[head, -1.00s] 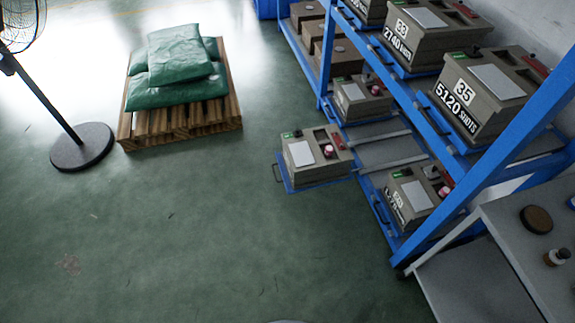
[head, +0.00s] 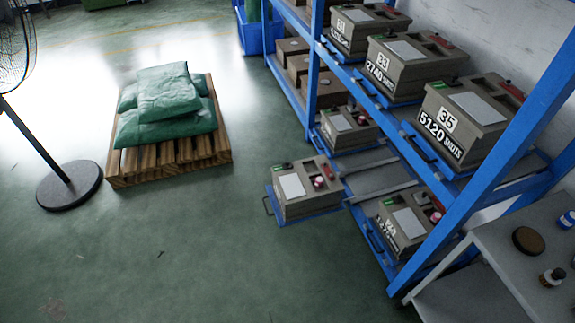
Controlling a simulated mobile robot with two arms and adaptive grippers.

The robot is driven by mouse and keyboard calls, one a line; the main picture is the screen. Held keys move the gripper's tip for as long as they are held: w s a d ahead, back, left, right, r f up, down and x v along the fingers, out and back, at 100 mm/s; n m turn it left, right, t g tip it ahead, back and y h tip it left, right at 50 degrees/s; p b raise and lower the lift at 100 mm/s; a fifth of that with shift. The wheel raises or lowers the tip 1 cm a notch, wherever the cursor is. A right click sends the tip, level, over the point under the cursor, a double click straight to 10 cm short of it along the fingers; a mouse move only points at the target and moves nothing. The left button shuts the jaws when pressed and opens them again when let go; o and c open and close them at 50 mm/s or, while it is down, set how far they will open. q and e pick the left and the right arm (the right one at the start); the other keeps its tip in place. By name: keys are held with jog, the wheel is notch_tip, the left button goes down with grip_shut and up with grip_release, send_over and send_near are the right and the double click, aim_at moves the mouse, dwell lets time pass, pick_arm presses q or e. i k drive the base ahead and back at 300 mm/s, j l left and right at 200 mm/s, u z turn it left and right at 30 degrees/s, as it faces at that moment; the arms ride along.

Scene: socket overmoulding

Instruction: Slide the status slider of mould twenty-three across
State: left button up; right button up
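A grey-brown mould (head: 305,208) stands on a pulled-out blue tray (head: 270,209) at the lower shelf level, out over the floor. Its top carries a pale plate (head: 292,186), a green strip, a red strip (head: 335,167) and a small pinkish-red round part (head: 319,182). Its number is not visible from here, so I cannot tell whether it is mould twenty-three. I cannot tell which way its status slider stands. Neither of my grippers is in view.
A blue rack (head: 409,143) holds other moulds, one marked 35 (head: 462,121). A grey table (head: 495,262) stands at the lower right. A pallet (head: 170,166) with green sacks and a fan base (head: 69,186) stand left. The floor in front is clear.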

aim_at(288, 164)
jog(key=i+u, duration=0.1)
jog(key=i, duration=1.35)
